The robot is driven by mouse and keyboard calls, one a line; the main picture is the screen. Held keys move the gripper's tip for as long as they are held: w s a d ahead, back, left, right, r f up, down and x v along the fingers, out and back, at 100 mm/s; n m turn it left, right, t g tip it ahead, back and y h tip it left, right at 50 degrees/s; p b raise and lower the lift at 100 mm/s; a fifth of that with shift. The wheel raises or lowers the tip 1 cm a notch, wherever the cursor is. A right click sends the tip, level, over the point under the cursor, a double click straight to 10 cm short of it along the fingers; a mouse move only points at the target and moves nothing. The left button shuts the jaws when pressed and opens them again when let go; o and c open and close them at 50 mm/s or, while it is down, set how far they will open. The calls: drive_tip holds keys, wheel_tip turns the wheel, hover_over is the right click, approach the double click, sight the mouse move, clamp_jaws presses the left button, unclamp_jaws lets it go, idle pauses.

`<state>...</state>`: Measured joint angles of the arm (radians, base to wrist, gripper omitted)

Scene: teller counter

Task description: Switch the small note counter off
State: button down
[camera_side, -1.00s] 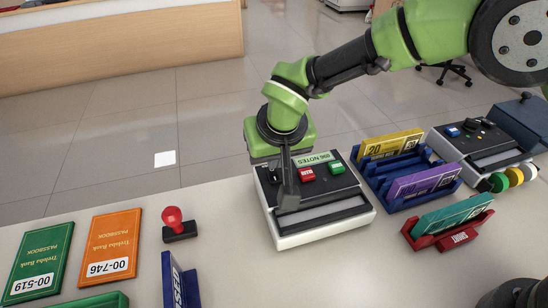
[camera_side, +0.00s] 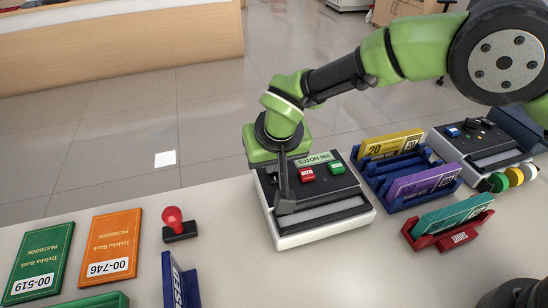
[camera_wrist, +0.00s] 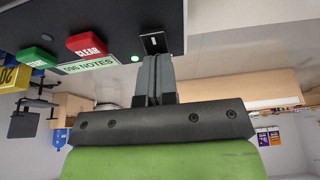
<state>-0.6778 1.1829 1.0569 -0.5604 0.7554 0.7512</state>
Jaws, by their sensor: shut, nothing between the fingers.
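The small note counter (camera_side: 325,230) stands on the counter in the side view, white below with a dark top. It has a red CLEAR button (camera_side: 307,175), a green button (camera_side: 336,168) and a lit NOTES display (camera_side: 314,159). In the wrist view, a small green light (camera_wrist: 137,58) glows beside the display. A black switch (camera_wrist: 154,42) with a white mark sits right at my fingertips. My gripper (camera_side: 285,208) is shut and empty, pointing down over the machine's left part. I cannot tell whether the fingertips (camera_wrist: 154,58) touch the switch.
A blue rack (camera_side: 410,180) with yellow and purple notes stands close on the right, with a red holder (camera_side: 447,232) in front. Another dark-topped machine (camera_side: 480,145) is farther right. A red-handled stamp (camera_side: 175,222) and passbooks (camera_side: 108,245) lie left.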

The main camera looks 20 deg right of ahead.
drive_tip(key=shift+d+f, duration=0.25)
drive_tip(key=shift+f, duration=0.1)
drive_tip(key=shift+w, duration=0.2)
drive_tip(key=shift+s+f, duration=0.1)
drive_tip(key=shift+s, duration=0.1)
drive_tip(key=shift+s+a, duration=0.1)
drive_tip(key=shift+s, duration=0.8)
drive_tip(key=w+v, duration=0.1)
drive_tip(key=v, duration=1.3)
drive_tip(key=shift+r, duration=0.45)
